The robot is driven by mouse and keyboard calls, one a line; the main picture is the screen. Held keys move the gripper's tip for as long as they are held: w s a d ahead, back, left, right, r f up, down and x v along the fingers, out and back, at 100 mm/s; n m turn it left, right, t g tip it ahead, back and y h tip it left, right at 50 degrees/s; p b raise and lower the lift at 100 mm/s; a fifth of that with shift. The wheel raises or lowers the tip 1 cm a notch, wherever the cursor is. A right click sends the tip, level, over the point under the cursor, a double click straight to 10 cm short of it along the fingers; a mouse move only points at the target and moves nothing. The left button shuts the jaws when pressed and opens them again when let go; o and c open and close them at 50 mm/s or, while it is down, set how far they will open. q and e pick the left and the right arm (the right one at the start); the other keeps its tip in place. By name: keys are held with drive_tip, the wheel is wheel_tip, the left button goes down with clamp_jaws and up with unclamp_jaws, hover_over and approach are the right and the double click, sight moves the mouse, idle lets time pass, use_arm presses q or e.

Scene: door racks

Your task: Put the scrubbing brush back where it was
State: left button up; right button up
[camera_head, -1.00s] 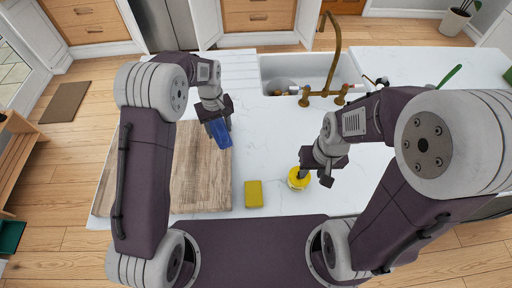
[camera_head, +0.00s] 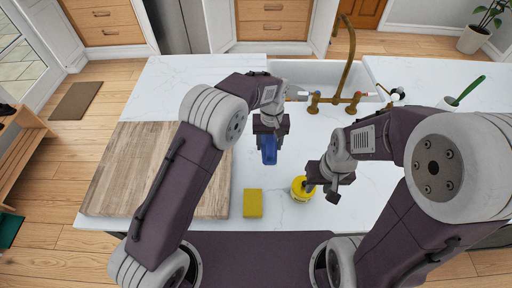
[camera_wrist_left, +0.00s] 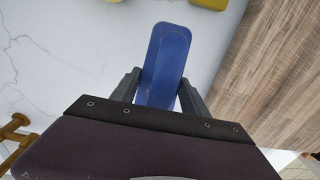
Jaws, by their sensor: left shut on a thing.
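The scrubbing brush (camera_head: 269,150) shows as a blue block-like body, held in my left gripper (camera_head: 269,132) above the white counter, right of the wooden board and in front of the sink. In the left wrist view the blue body (camera_wrist_left: 166,62) stands out between the two fingers (camera_wrist_left: 158,92). I cannot see its bristles. My right gripper (camera_head: 322,184) has its fingers apart and is empty, close beside a round yellow container (camera_head: 301,189) on the counter.
A yellow sponge (camera_head: 253,203) lies near the front edge, right of the wooden board (camera_head: 150,160). Behind are the sink (camera_head: 310,75) and a tall brass faucet (camera_head: 348,60). A green-handled item (camera_head: 468,90) stands at right.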

use_arm(q)
drive_tip(key=w+a+f, duration=0.2)
drive_tip(key=a, duration=0.1)
drive_tip(key=w+a+f+p, duration=0.1)
drive_tip(key=a, duration=0.1)
drive_tip(key=shift+w+f, duration=0.2)
drive_tip(key=shift+w, duration=0.2)
wheel_tip(320, 180, down, 4)
drive_tip(key=shift+d+r+p, duration=0.15)
drive_tip(key=shift+r+p, duration=0.05)
drive_tip(key=shift+p, duration=0.65)
drive_tip(key=shift+f, duration=0.4)
drive_tip(key=o, duration=1.3)
